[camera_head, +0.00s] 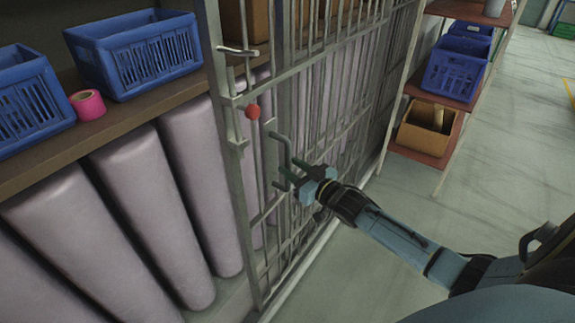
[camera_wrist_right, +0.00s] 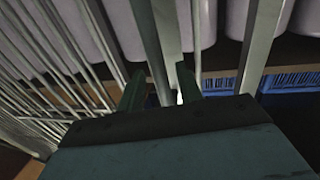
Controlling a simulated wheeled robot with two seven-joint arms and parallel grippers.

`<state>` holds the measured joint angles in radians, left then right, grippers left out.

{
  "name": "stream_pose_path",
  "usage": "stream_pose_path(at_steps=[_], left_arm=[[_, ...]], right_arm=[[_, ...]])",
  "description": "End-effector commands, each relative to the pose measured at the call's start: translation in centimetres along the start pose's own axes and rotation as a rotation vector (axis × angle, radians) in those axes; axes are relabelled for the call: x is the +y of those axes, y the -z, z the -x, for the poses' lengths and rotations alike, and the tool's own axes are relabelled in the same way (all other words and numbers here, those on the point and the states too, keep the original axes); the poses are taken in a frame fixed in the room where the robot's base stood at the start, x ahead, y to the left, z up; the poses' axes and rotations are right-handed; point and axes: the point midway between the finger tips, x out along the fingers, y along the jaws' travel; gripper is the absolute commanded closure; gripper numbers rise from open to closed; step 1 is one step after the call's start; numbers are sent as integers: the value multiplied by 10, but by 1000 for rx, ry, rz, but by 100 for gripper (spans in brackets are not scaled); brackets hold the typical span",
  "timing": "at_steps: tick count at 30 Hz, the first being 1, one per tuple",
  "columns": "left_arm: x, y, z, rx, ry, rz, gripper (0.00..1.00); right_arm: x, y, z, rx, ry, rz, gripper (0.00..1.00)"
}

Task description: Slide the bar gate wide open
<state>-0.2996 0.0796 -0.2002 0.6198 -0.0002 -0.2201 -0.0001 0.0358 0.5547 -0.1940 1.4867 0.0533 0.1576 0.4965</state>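The grey bar gate (camera_head: 345,80) stands upright in front of shelves. Its bent handle (camera_head: 284,150) sticks out near its left part, at mid-height. A red ball knob (camera_head: 252,112) sits on the latch by the left post (camera_head: 240,180). I cannot tell from here whether the gate stands slightly open. My right gripper (camera_head: 291,179) is at the lower part of the handle. In the right wrist view its two green fingers (camera_wrist_right: 160,88) are apart, with a grey bar (camera_wrist_right: 150,40) running between them. No firm grip shows. My left gripper is not in view.
Blue crates (camera_head: 135,52) and a pink tape roll (camera_head: 88,104) lie on a shelf at left, above several pale rolls (camera_head: 145,200). A rack with a blue crate (camera_head: 456,68) and a brown box (camera_head: 427,127) stands beyond the gate. The floor (camera_head: 500,170) at right is clear.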

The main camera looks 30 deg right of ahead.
Motion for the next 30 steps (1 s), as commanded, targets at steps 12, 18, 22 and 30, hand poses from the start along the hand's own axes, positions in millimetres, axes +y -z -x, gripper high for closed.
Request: stream_pose_path(at_steps=[12,18,22,30], left_arm=[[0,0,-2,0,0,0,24],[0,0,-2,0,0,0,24],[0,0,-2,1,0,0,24],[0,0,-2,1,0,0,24]], right_arm=[[0,0,-24,-1,0,-1,65],[0,0,-24,-1,0,0,68],[0,0,-24,-1,0,-1,86],[0,0,-23,0,0,0,100]])
